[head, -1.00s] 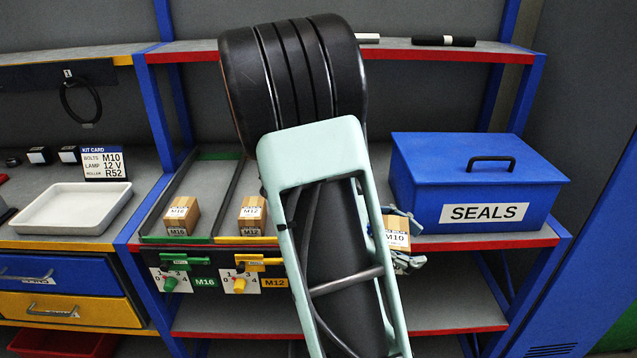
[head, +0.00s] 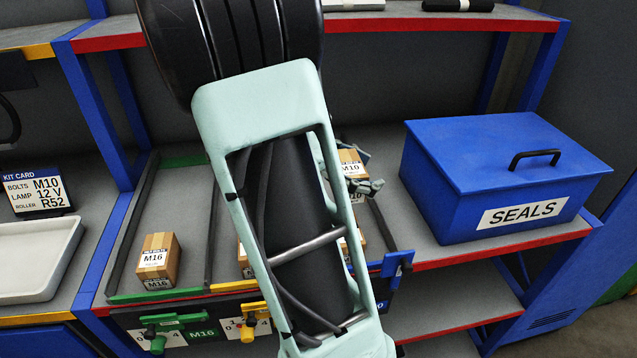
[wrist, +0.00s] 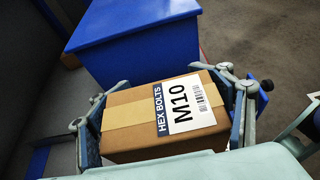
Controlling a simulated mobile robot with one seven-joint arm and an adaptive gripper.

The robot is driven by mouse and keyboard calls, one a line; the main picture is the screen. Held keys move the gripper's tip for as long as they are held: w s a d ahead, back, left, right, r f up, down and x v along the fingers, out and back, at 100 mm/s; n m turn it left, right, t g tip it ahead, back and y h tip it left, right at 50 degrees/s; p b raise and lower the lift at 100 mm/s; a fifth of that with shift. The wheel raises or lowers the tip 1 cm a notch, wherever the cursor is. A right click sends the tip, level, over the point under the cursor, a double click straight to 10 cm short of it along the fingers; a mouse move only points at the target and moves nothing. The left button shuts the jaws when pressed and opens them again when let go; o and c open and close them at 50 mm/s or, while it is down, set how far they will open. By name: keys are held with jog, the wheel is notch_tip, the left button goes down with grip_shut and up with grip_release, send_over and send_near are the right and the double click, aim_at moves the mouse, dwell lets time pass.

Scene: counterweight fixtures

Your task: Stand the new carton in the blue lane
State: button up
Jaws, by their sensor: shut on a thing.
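The held carton (head: 351,162) is a brown box labelled M10. The wrist view shows its "HEX BOLTS M10" label and tape (wrist: 135,115). My gripper (wrist: 165,112) is shut on it, with a finger along each side. In the head view my gripper (head: 362,186) is partly hidden behind my arm. The blue lane shows by its blue front edge (head: 388,266), right of the yellow lane. Another carton (head: 359,241) is partly visible near the front of that lane, mostly behind my arm. I cannot tell whether the held carton touches the shelf.
A blue SEALS box (head: 500,175) stands right of the lanes. An M16 carton (head: 158,261) stands in the green lane. A carton in the yellow lane (head: 244,262) is mostly hidden by my arm. An upper shelf (head: 420,22) runs above.

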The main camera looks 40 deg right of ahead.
jog(key=w+d+f, duration=0.2)
jog(key=w+f, duration=0.1)
jog(key=w+d+f, duration=0.2)
jog(key=w, duration=0.2)
jog(key=w+d+f+p, duration=0.1)
jog(key=w+d+f, duration=0.1)
jog(key=w+f, duration=0.1)
jog(key=shift+w+f, duration=0.3)
jog(key=shift+w, duration=0.4)
jog(key=shift+w+d+f, duration=0.25)
jog(key=shift+w+f, duration=0.1)
jog(key=shift+f, duration=0.15)
notch_tip(320, 180, down, 3)
jog(key=shift+w+f, duration=0.1)
jog(key=shift+f, duration=0.05)
jog(key=o, duration=1.9)
